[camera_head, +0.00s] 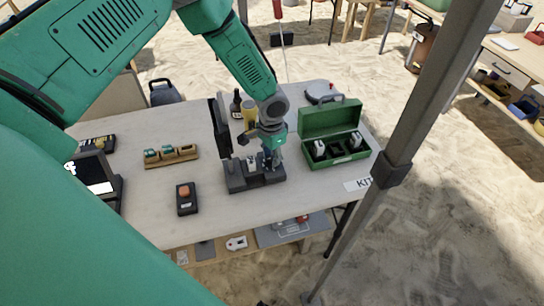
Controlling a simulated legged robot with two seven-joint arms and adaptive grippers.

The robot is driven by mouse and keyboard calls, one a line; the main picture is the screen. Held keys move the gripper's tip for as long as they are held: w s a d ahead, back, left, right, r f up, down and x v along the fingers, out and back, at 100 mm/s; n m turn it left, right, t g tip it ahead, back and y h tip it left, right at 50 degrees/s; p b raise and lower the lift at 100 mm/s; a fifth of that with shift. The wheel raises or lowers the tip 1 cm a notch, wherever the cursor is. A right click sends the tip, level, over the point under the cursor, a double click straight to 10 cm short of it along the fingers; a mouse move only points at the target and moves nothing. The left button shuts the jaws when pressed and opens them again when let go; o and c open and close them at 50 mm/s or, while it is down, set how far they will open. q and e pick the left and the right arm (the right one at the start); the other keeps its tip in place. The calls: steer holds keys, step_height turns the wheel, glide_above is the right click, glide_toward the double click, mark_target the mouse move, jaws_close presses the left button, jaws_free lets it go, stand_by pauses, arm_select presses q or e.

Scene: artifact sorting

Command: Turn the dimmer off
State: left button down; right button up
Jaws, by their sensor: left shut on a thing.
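My left gripper (271,158) points down at a dark grey device (256,181) with a low base near the middle of the table. It is shut on a small part at the device's right side, mostly hidden by the fingers. A black upright panel (221,125) stands behind the device. A dark box with an orange button (186,198) lies to the left of the device, apart from the gripper. I cannot tell for certain which of these is the dimmer. My right gripper is not in view.
An open green case (332,119) with white items stands to the right. A wooden holder (171,156) and a dark display (96,180) are to the left. A dark bottle (237,103) and a yellow can (249,113) stand behind. The table's front (185,232) is clear.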

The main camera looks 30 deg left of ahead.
arm_select(q)
steer(key=n, duration=0.2)
steer(key=shift+n, duration=0.3)
steer(key=n, duration=0.5)
steer(key=shift+s, duration=0.15)
steer(key=n, duration=0.4)
steer(key=shift+f+n+b, duration=0.1)
steer(key=shift+n+b, duration=0.2)
steer(key=shift+n, duration=0.1)
steer(key=shift+s+d+n, duration=0.1)
steer(key=shift+s+n, duration=0.05)
steer(key=shift+n, duration=1.85)
steer(key=c, duration=1.3)
jaws_free()
steer(key=shift+f, duration=0.1)
